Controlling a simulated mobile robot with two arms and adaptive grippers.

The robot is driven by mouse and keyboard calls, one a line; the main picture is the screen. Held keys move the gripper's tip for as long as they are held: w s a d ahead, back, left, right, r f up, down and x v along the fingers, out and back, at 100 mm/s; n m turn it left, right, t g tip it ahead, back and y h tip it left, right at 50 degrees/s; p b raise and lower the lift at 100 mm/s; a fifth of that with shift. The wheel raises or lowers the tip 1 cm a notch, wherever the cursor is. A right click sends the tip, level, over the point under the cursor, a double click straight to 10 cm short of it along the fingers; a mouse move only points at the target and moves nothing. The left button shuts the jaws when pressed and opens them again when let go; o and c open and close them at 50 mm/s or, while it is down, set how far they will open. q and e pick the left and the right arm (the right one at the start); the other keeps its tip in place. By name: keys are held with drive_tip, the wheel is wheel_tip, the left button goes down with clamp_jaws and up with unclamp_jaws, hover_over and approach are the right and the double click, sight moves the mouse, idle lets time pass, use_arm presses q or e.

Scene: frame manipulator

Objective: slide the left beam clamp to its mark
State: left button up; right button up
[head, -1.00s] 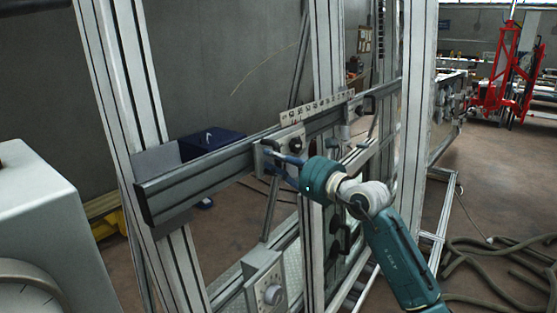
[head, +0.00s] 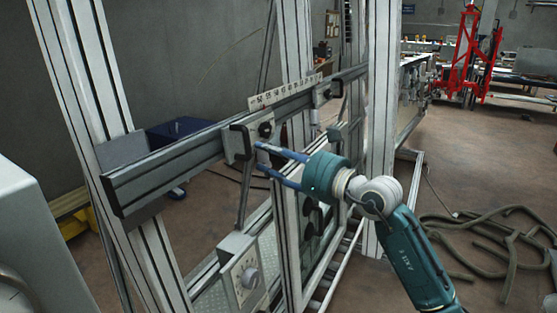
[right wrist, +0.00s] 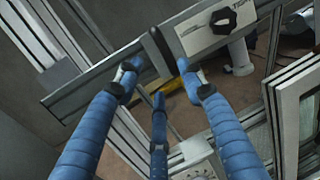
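The left beam clamp (head: 235,146) is a pale plate with a black handle and a black knob, sitting on the grey horizontal beam (head: 165,172) just below the left end of a white scale strip (head: 285,92). My right gripper (head: 262,160) is open and empty, its blue fingers pointing at the clamp from the right. In the right wrist view, its spread fingertips (right wrist: 158,80) lie around and below the black handle (right wrist: 158,50); contact cannot be told. The clamp plate and knob (right wrist: 222,22) show beside the handle. No mark is readable. My left gripper is out of view.
A second clamp (head: 327,92) sits farther along the beam at right. Upright aluminium posts (head: 85,80) stand at left and behind the beam. A lower box with a knob (head: 240,272) is below the clamp. Hoses (head: 500,240) lie on the floor at right.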

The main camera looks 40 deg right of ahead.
drive_tip(key=shift+v, duration=1.35)
